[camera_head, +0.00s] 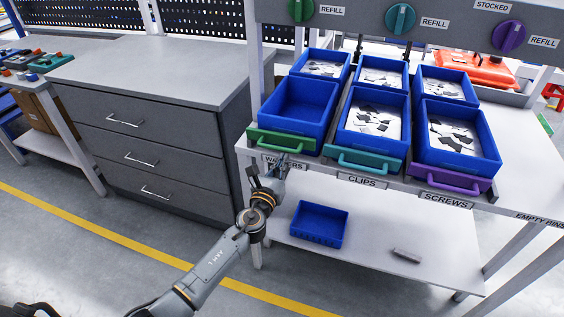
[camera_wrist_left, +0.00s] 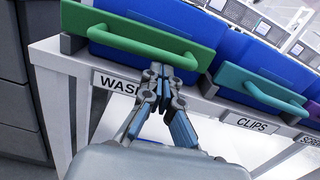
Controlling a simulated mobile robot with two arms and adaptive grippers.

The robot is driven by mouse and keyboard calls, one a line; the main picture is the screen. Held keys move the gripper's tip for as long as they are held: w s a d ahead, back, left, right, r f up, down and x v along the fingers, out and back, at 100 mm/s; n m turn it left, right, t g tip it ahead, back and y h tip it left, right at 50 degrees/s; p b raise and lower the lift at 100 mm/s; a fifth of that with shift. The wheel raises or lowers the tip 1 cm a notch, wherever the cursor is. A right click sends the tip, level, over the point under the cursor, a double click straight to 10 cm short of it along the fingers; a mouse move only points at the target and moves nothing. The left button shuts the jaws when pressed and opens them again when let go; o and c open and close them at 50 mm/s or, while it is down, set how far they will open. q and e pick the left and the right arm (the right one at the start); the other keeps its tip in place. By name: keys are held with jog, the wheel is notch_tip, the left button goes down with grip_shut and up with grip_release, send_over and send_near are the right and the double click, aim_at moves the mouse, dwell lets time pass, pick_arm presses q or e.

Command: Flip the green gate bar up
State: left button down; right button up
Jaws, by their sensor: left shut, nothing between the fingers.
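The green gate bar (camera_head: 277,140) lies across the front of the left bin lane, above the WASHERS label (camera_head: 283,163). It is a flat green plate with a looped handle standing out from it. In the left wrist view the green gate bar (camera_wrist_left: 100,27) fills the upper left, with its handle just above my fingertips. My left gripper (camera_head: 281,163) is shut and empty. In the wrist view my left gripper (camera_wrist_left: 160,70) has its tips close below the handle; I cannot tell whether they touch it. My right gripper is not in view.
A blue bin (camera_head: 299,108), empty inside, stands behind the green bar. Teal (camera_head: 366,161) and purple (camera_head: 451,180) gate bars close the neighbouring lanes. A grey drawer cabinet (camera_head: 150,75) stands left. The lower shelf holds a small blue bin (camera_head: 318,224).

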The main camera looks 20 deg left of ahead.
pick_arm(q)
notch_tip(320, 180, up, 10)
jog(key=a+n+p, duration=0.3)
jog(key=n+p, duration=0.5)
jog(key=n, duration=0.1)
jog(key=a+r+n+y+p, duration=0.1)
jog(key=a+r+n+p, duration=0.4)
jog(key=a+n, duration=0.5)
jog(key=shift+w+g, duration=0.25)
jog(key=shift+g, duration=0.05)
jog(key=shift+d+f, duration=0.1)
